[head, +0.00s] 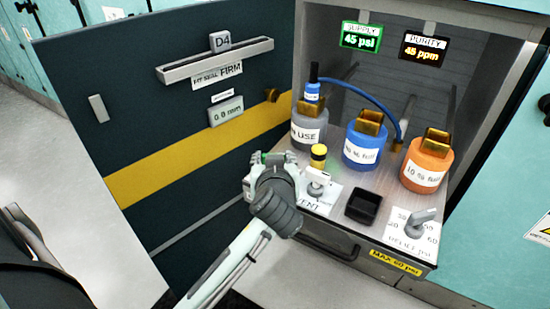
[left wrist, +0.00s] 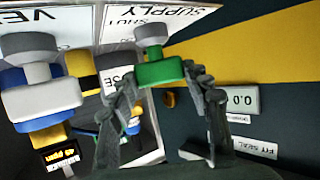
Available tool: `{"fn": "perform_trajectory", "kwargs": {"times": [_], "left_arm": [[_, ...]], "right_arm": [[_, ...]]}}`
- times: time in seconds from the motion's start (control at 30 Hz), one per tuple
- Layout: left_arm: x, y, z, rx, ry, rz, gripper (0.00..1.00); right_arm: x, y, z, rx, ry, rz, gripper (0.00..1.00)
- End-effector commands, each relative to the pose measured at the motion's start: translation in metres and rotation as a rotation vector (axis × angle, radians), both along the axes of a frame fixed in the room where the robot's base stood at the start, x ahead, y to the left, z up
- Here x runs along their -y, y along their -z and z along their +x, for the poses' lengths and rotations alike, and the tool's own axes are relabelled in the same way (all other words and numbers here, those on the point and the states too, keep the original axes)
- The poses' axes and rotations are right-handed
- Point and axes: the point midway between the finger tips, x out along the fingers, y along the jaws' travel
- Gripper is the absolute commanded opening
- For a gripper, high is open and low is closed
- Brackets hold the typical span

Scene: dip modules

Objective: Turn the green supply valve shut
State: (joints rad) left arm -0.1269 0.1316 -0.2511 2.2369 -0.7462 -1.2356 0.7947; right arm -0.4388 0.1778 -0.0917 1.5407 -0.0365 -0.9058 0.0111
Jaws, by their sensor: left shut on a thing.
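In the head view only a bit of the green handle (head: 276,157) shows at the shelf's left front corner. My left gripper (left wrist: 158,88) is shut on it, one finger at each end of the handle; the gripper also shows in the head view (head: 274,163) and covers most of the valve. My right gripper is not in view.
Grey (head: 309,130), blue (head: 362,150) and orange (head: 425,168) containers stand behind. A black tray (head: 363,205) and relief knob (head: 421,222) lie right. The open door (head: 150,130) is left.

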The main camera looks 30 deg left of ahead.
Motion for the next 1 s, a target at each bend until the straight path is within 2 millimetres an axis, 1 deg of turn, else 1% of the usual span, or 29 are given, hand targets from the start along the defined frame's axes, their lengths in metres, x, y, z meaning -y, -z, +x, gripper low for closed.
{"fn": "perform_trajectory", "kwargs": {"times": [0.07, 0.3, 0.5, 0.73, 1.0], "left_arm": [[-0.0034, 0.0000, -0.0020, -0.001, 0.068, 0.003, 0.19], [-0.0062, -0.0007, -0.0024, 0.000, 0.283, 0.006, 0.19], [-0.0084, -0.0006, -0.0023, -0.002, 0.423, 0.008, 0.19], [-0.0085, -0.0006, -0.0020, -0.001, 0.527, 0.005, 0.19], [-0.0090, -0.0006, -0.0017, 0.000, 0.573, 0.004, 0.19]], "right_arm": [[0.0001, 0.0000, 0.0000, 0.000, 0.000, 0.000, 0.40], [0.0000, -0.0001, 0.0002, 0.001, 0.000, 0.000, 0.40], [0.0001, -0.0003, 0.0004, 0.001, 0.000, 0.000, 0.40], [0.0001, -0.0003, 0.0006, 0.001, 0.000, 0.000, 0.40], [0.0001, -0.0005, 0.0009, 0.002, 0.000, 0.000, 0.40]]}}
